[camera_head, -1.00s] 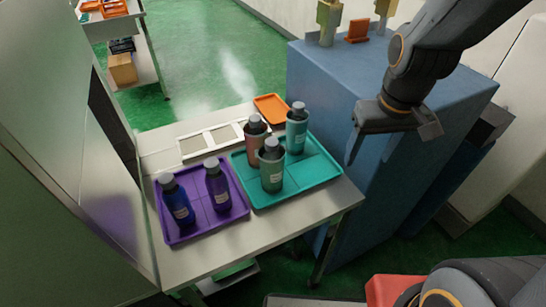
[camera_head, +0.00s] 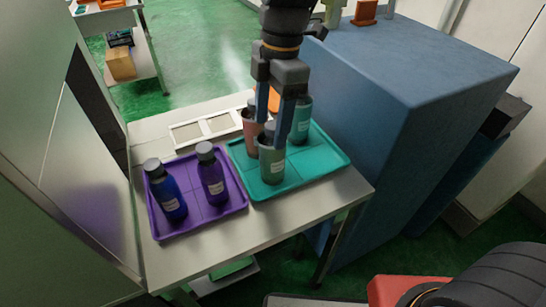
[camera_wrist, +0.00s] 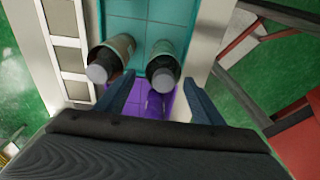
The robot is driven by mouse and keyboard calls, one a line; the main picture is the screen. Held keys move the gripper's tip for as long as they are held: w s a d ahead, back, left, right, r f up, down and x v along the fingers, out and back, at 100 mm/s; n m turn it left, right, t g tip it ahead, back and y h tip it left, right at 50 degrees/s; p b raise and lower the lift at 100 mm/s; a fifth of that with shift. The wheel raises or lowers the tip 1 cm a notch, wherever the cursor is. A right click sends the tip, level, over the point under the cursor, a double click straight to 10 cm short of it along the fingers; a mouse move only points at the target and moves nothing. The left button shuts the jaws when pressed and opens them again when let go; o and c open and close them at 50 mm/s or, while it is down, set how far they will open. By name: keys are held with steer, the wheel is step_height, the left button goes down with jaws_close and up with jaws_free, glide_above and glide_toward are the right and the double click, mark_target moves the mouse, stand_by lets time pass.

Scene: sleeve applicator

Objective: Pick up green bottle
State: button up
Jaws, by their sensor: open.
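The green bottle (camera_head: 272,165) stands upright with a grey cap at the front of the teal tray (camera_head: 330,165). My gripper (camera_head: 272,128) is open and points down over it, its blue fingers overlapping the bottle's top in the head view. In the wrist view the green bottle (camera_wrist: 164,68) shows between the finger lines of my gripper (camera_wrist: 157,84), nearer the right finger. Nothing is held. The fingers hide part of the bottles behind.
A pink-brown bottle (camera_head: 250,132) stands close behind left, also seen in the wrist view (camera_wrist: 110,60); a teal bottle (camera_head: 301,120) stands behind right. The purple tray (camera_head: 190,225) holds a blue bottle (camera_head: 166,190) and a purple bottle (camera_head: 211,175). A blue cabinet (camera_head: 400,80) stands right.

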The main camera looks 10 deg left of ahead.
mark_target(271, 146)
steer(key=shift+s+f+p, duration=0.15)
steer(key=shift+f+p, duration=0.35)
steer(key=shift+f, duration=1.1)
steer(key=shift+s+f+p, duration=0.1)
steer(key=shift+f+p, duration=0.4)
steer(key=shift+f, duration=1.1)
steer(key=c, duration=1.3)
